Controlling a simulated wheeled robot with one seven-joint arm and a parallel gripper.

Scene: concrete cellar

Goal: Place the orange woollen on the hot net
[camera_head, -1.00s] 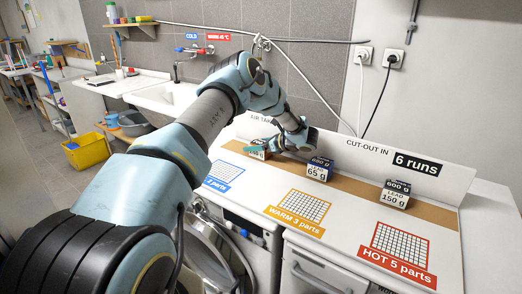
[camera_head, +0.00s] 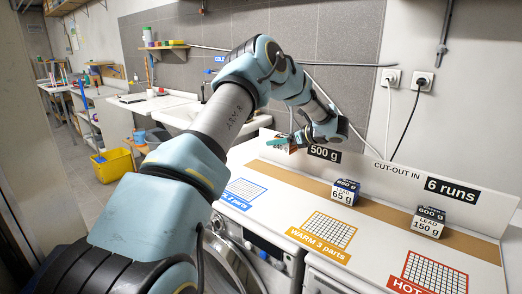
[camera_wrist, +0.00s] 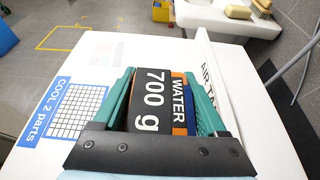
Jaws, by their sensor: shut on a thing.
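A block with orange sides and a black top lettered "WATER 700 g" sits between the green fingers of my gripper in the wrist view; its orange edge (camera_wrist: 178,75) shows. My gripper (camera_wrist: 168,100) is shut on it. In the head view my gripper (camera_head: 290,142) is at the far left end of the white worktop, and only a little of the block shows. I cannot tell whether the block is clear of the worktop. The hot net, a red-framed grid (camera_head: 435,270) marked "HOT", is at the lower right, far from my gripper and bare, partly cut by the frame.
Two dark blocks, "LEAD 65 g" (camera_head: 345,192) and "LEAD 150 g" (camera_head: 428,222), stand on the brown strip (camera_head: 385,216). The warm net (camera_head: 328,230) and cool net (camera_head: 245,190) are bare. A low white back panel (camera_head: 465,203) runs behind the strip. A strip of blue shows beside the held block.

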